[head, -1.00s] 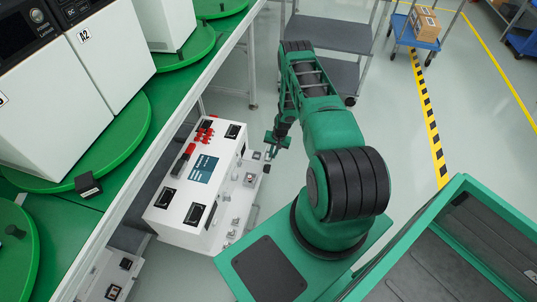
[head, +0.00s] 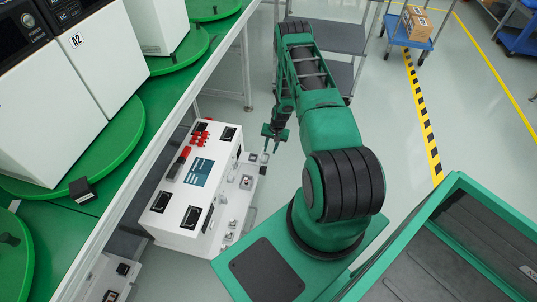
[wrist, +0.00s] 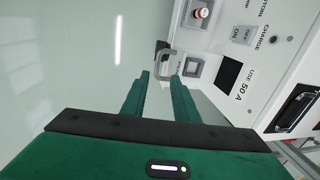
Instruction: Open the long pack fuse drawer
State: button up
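A white power unit (head: 222,140) stands low beside the green line, and its side panel carries small fittings. In the wrist view, this panel (wrist: 255,82) fills the right side. A grey loop handle (wrist: 176,55) sticks out at the panel's edge, beside a grey square fitting (wrist: 194,66). No readable label names the long pack fuse drawer, so I cannot tell for sure that this handle is its pull. My gripper (wrist: 158,77) is open and empty, its two fingertips just short of the handle. In the head view, my gripper (head: 271,143) is beside the panel's far end.
The panel also has a red knob (wrist: 202,13), an ON/OFF switch (wrist: 242,35) and a black recessed handle (wrist: 298,107). A grey shelf rack (head: 335,38) stands beyond my arm. Open floor (wrist: 80,60) lies left of the handle in the wrist view.

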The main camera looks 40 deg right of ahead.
jog(key=shift+s+d+r, duration=0.15)
jog(key=shift+r, duration=0.9)
jog(key=shift+s+d+r, duration=0.1)
jog(key=shift+r, duration=0.95)
jog(key=shift+r, duration=0.1)
jog(key=s+a+r+n+g+h, duration=0.1)
jog(key=s+r, duration=0.2)
jog(key=r, duration=1.6)
jog(key=s+a+r+n+h, duration=0.1)
jog(key=s+r, duration=0.2)
jog(key=r, duration=1.5)
jog(key=s+a+r, duration=0.4)
jog(key=s+r, duration=0.3)
jog(key=r, duration=0.3)
jog(key=s+a+r, duration=0.3)
jog(key=s, duration=0.4)
jog(key=s+a+r+n, duration=0.1)
jog(key=s+a+r, duration=0.2)
jog(key=s, duration=0.5)
jog(key=s+a+r+y, duration=0.1)
jog(key=s+a+r, duration=0.2)
jog(key=s, duration=0.4)
jog(key=shift+s+a+r+n+g, duration=0.3)
jog(key=shift+a+n, duration=0.1)
jog(key=shift+a, duration=0.4)
